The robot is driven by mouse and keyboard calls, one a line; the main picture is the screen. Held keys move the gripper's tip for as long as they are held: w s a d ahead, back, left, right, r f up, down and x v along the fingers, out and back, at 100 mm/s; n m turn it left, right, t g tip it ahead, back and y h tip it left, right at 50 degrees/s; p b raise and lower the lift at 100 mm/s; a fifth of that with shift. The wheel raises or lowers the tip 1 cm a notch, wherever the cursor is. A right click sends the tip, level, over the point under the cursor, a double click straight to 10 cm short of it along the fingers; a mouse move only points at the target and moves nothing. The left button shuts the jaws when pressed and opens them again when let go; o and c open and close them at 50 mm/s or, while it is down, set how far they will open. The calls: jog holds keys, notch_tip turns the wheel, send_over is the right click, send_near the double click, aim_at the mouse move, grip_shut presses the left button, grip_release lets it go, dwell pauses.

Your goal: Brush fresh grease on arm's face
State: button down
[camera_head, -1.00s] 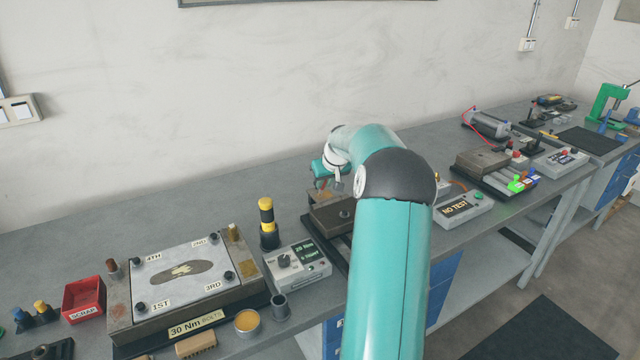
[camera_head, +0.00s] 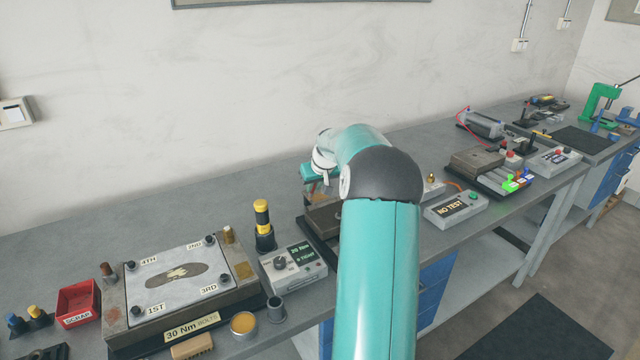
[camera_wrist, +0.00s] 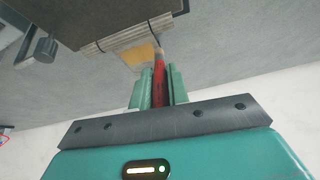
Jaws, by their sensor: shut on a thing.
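My gripper (camera_wrist: 159,77) is shut on a slim brush with a red handle (camera_wrist: 160,88) in the wrist view. The brush's far end lies at the edge of a yellowish patch (camera_wrist: 138,55) on the layered, pale face (camera_wrist: 120,40) of a metal part; I cannot tell whether it touches. In the head view my gripper (camera_head: 312,178) is small and partly hidden by my arm, over the back of a brown metal block (camera_head: 322,217). An open tin of amber grease (camera_head: 243,323) stands at the front of the bench.
A bolted plate fixture (camera_head: 180,275), a red scrap bin (camera_head: 78,300), a torque box (camera_head: 293,265) and a yellow-black tool (camera_head: 263,222) stand left of my arm. A "NO TEST" box (camera_head: 456,208) stands right. The bench strip along the wall is clear.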

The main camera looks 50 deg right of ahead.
jog(key=shift+r, duration=0.1)
jog(key=shift+r, duration=2.9)
jog(key=shift+r, duration=1.5)
